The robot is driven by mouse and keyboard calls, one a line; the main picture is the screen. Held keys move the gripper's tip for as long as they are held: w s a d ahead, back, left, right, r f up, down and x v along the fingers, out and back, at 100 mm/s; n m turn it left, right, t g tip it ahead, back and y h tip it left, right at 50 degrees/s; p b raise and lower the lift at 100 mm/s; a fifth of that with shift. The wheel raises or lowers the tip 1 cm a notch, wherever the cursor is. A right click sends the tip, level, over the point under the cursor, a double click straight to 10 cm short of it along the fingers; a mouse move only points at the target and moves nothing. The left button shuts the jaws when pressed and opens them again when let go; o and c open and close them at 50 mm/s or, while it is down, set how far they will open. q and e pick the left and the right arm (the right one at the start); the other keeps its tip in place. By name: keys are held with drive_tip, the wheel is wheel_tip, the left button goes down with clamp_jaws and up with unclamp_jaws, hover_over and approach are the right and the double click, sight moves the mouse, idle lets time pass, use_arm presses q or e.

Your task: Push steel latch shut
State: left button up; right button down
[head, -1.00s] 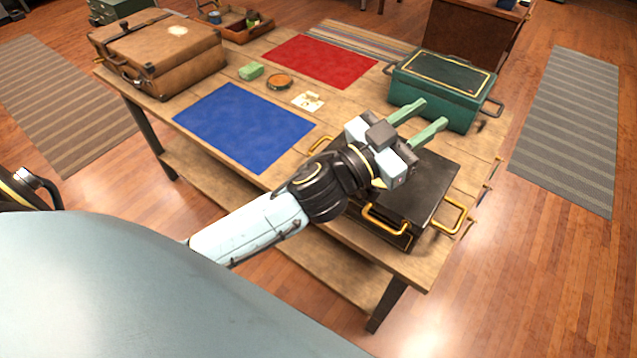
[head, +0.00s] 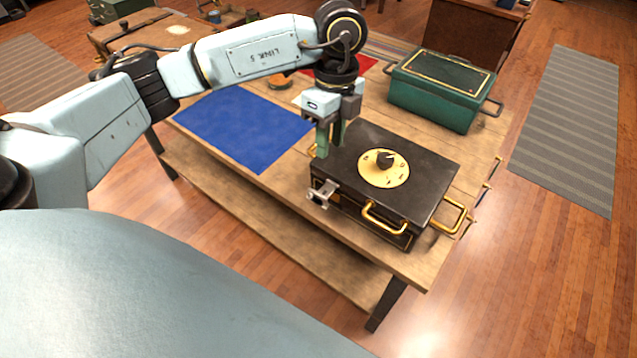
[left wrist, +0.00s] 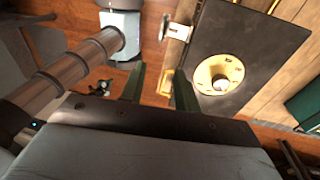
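The steel latch (head: 322,193) sits on the near-left side of the black box (head: 423,171) and sticks out from its edge. It also shows in the left wrist view (left wrist: 177,31), projecting beyond the box's side. My left gripper (head: 329,147) points down by the box's left end, beyond and above the latch and apart from it. In the left wrist view its two green fingers (left wrist: 159,72) are spread with nothing between them. The box's lid carries a brass dial (head: 384,168) with a dark knob. My right gripper is not in view.
Brass handles (head: 384,218) stick out from the box's near and right sides. A green chest (head: 440,95) stands behind it. A blue mat (head: 235,125) lies flat to the left.

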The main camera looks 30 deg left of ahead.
sight(318, 193)
use_arm(q)
drive_tip(key=shift+y, duration=0.3)
drive_tip(key=f, duration=0.4)
drive_tip(key=s+a+f, duration=0.1)
drive_tip(key=f, duration=0.8)
drive_tip(key=shift+s+a+p, duration=0.15)
drive_tip(key=shift+s+p, duration=0.2)
drive_tip(key=shift+s, duration=0.05)
drive_tip(key=shift+c, duration=0.2)
clamp_jaws()
